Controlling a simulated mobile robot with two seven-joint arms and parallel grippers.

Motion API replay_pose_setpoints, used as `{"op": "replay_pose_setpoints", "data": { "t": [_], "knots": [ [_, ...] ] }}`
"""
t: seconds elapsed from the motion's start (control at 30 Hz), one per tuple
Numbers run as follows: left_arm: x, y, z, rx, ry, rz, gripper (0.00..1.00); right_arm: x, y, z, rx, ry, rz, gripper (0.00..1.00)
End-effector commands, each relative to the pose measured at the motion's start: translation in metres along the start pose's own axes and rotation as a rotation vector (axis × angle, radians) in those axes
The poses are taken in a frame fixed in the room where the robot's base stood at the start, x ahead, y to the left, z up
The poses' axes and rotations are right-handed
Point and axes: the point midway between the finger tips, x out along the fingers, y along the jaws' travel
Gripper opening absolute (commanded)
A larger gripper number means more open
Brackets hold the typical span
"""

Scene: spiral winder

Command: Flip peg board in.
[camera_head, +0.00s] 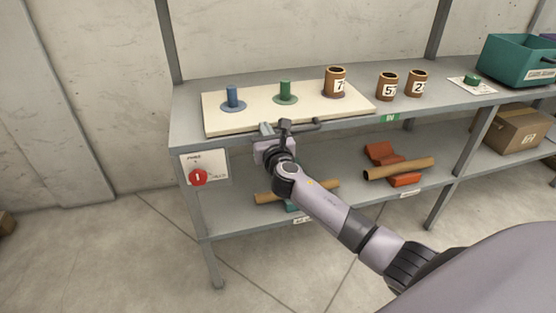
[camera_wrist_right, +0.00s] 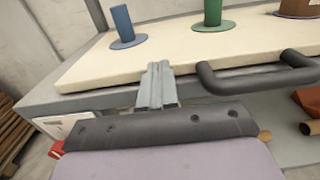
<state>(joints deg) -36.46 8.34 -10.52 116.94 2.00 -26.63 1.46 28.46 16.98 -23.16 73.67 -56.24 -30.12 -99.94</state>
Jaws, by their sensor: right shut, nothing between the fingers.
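The cream peg board (camera_head: 316,108) lies flat on the upper shelf. It bears a blue peg (camera_head: 232,95) and a green peg (camera_head: 286,89). A brown tube marked 7 (camera_head: 335,80) stands at the board's right end. A dark bar handle (camera_head: 308,125) runs along the board's front edge; it also shows in the right wrist view (camera_wrist_right: 262,78). My right gripper (camera_head: 265,128) is shut and empty at the front edge, left of the handle. In the right wrist view its fingers (camera_wrist_right: 157,70) are together, pointing at the board's edge, with the handle to their right. My left gripper is out of view.
Brown tubes marked 5 (camera_head: 387,87) and 2 (camera_head: 417,84) stand right of the board. A green IN tag (camera_head: 390,118) is on the shelf edge. A red switch (camera_head: 198,177) is at left. The lower shelf holds tubes and orange pieces (camera_head: 384,154). A teal bin (camera_head: 517,62) stands at far right.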

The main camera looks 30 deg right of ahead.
Motion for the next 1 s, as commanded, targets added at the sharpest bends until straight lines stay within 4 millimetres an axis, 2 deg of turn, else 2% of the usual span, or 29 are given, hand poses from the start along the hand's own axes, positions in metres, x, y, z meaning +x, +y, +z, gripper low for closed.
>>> {"op": "replay_pose_setpoints", "data": {
  "t": [0.27, 1.0],
  "knots": [
    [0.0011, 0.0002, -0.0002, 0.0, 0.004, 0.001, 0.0, 0.0087, -0.0002, 0.0, 0.001, 0.0, 0.0, 0.0],
    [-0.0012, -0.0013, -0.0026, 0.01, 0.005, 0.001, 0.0, 0.0103, -0.0076, 0.0033, -0.001, -0.004, -0.002, 0.0]
  ]
}}
